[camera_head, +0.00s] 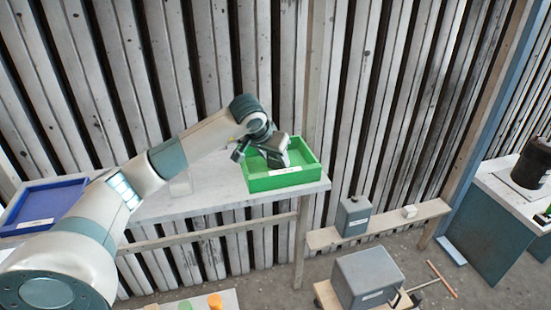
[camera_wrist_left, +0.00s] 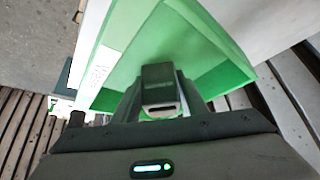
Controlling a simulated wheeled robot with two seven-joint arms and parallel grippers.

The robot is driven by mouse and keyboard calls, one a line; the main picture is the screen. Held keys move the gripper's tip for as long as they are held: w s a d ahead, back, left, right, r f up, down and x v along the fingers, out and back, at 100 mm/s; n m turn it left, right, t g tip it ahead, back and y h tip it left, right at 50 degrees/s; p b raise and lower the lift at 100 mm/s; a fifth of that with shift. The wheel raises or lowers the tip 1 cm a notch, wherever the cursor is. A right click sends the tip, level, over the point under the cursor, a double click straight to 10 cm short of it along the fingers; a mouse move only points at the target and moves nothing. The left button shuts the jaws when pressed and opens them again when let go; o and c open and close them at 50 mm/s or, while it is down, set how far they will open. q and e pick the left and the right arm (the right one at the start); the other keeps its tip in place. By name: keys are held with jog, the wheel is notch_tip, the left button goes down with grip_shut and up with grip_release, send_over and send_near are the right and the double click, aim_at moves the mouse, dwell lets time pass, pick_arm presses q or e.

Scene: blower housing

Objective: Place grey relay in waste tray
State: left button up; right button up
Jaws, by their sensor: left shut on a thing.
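The grey relay (camera_wrist_left: 160,82) is a small dark grey block in the left wrist view, held between the fingers of my left gripper (camera_wrist_left: 162,108). In the head view my left gripper (camera_head: 276,157) is over the green tray (camera_head: 285,181), and the relay cannot be told apart from the dark gripper there. The green tray also fills much of the left wrist view (camera_wrist_left: 135,50), below and beyond the relay. Whether the relay touches the tray floor cannot be told. My right gripper is out of view.
The green tray stands at the right end of a pale table (camera_head: 210,198). A blue tray (camera_head: 45,203) with a label is at the left. A low bench at right bears a grey box (camera_head: 353,216) and a white block (camera_head: 410,211).

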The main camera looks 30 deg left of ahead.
pick_arm(q)
jog(key=o, duration=1.1)
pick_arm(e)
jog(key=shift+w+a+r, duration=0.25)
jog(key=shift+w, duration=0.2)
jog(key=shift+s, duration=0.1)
